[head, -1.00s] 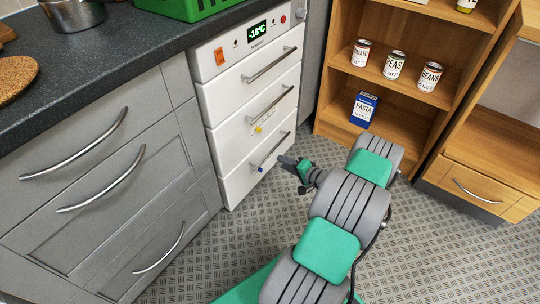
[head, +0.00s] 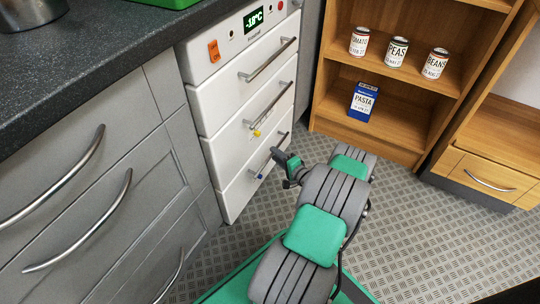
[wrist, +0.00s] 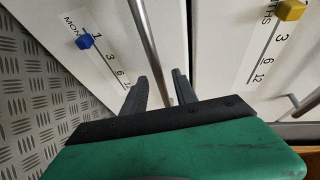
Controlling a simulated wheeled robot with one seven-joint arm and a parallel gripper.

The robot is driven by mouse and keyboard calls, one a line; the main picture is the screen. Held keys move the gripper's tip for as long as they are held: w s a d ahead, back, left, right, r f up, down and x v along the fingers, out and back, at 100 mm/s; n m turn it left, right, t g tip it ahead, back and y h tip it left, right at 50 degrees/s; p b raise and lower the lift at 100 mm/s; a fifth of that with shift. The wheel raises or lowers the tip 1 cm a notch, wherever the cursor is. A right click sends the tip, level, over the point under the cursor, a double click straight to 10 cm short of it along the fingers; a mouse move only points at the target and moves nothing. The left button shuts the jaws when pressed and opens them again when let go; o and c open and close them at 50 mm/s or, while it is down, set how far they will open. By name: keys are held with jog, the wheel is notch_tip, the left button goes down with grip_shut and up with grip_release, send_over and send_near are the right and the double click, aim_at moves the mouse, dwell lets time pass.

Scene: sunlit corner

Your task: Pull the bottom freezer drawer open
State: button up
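The white freezer (head: 235,100) stands left of the arm in the head view, with its drawers looking shut. The bottom drawer (head: 240,195) has a bar handle (head: 264,163) and a blue slider (head: 259,176). My gripper (head: 280,154) is at the far end of this handle. In the wrist view the handle (wrist: 147,38) runs down between the two fingers of my open gripper (wrist: 161,85), with gaps on both sides. The blue slider (wrist: 84,42) is on the label to the left. The bar's lower end is hidden behind my gripper.
The middle drawer handle (head: 272,105) and its yellow slider (head: 257,133) are just above. A grey cabinet (head: 90,200) stands left of the freezer. A wooden shelf (head: 390,75) with cans and a pasta box stands behind. Patterned floor (head: 400,220) is clear right of the arm.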

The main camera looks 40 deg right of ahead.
jog(key=shift+w+d+f, duration=0.1)
jog(key=shift+w+f, duration=0.05)
jog(key=shift+w, duration=0.45)
jog(key=shift+w+d+f, duration=0.1)
jog(key=shift+w, duration=0.5)
jog(key=shift+s+a, duration=0.1)
grip_shut()
